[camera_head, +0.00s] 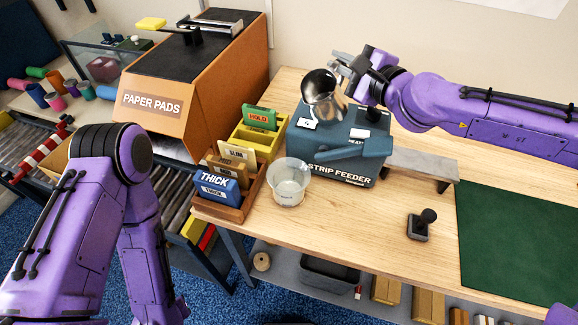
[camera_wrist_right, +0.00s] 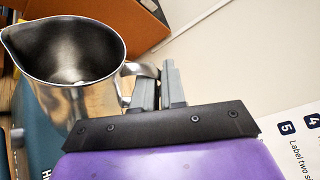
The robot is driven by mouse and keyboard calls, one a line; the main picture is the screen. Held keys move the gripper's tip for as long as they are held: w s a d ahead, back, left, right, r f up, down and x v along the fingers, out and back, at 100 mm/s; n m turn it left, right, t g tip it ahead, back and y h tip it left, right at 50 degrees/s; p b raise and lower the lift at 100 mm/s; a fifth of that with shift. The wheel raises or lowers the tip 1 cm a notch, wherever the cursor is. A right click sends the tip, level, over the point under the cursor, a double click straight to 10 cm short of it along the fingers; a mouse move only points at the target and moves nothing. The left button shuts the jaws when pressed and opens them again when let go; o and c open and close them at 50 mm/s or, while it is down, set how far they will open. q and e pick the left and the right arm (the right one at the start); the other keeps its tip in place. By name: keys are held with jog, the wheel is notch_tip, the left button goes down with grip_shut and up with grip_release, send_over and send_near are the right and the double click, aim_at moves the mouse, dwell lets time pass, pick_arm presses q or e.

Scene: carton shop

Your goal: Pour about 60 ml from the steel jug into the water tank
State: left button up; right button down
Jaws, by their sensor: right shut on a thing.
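The steel jug (camera_head: 322,98) hangs above the blue strip feeder (camera_head: 335,150) in the head view. My right gripper (camera_head: 349,68) is shut on its handle. The right wrist view shows the jug (camera_wrist_right: 85,95) with its open mouth and its spout at the left; the inside is dark, and I cannot tell the liquid level. No stream shows from the spout. A clear round container (camera_head: 289,190) stands on the table in front of the feeder, apart from the jug; I cannot tell whether it is the water tank. My left arm shows at the left, its gripper out of view.
A grey raised bar (camera_head: 422,165), a small black-handled tool (camera_head: 420,226) and a green mat (camera_head: 520,240) lie to the right. The table's front middle is clear.

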aim_at(329, 91)
pick_arm(q)
jog(key=shift+r+p, duration=0.8)
jog(key=shift+r, duration=0.55)
pick_arm(e)
jog(key=shift+w+d+f+m+g, duration=0.4)
jog(key=shift+w+d+f+m, duration=0.15)
jog(key=shift+w+f+m, duration=0.25)
jog(key=shift+w+d+f+m+g, duration=0.4)
jog(key=shift+w+d+f+m, duration=0.25)
jog(key=shift+f+m, duration=0.3)
jog(key=shift+w+d+f+m+g, duration=0.4)
jog(key=shift+w+d+f+m, duration=0.1)
jog(key=shift+w+f+m, duration=0.3)
